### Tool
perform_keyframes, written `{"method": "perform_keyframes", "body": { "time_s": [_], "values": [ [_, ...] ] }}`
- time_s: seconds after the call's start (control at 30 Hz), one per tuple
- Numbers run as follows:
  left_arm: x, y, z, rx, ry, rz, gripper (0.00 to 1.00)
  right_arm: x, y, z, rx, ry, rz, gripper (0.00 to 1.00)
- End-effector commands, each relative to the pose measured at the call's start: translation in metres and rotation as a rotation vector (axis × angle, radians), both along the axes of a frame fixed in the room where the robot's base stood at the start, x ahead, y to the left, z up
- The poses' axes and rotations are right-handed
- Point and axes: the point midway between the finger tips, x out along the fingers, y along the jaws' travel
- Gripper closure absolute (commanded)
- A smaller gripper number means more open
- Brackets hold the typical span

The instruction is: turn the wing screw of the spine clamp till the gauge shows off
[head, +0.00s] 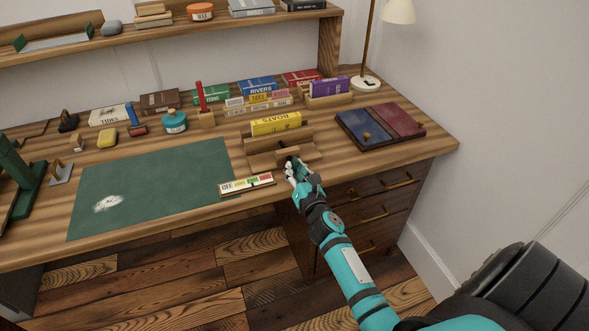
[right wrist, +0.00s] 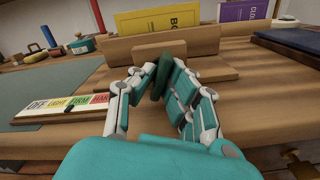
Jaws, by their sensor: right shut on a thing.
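The spine clamp (head: 258,160) is a wooden block frame at the front of the desk, with a yellow book (head: 276,123) standing upright in it. My right gripper (head: 292,168) is at the clamp's front. In the right wrist view its fingers (right wrist: 160,88) are shut on the dark green wing screw (right wrist: 162,72), which stands on edge between them. The gauge (head: 247,184) is a pale strip left of the gripper, marked off, light, firm and hard. It also shows in the right wrist view (right wrist: 62,107); I cannot make out its reading. My left gripper is not in view.
A green mat (head: 150,185) with a white patch covers the desk's left middle. A blue and red folder (head: 362,128) lies to the right. Books, a teal tin (head: 175,122) and small tools stand behind. A lamp (head: 366,82) is at the back right.

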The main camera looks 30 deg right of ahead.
Motion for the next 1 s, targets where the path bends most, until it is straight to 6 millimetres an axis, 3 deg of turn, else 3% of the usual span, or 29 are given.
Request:
{"method": "perform_keyframes", "body": {
  "time_s": [1.0],
  "values": [
    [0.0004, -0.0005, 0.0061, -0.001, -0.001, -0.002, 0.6, -0.0004, -0.0018, 0.0004, -0.938, 0.225, 0.0, 1.0]
  ]
}}
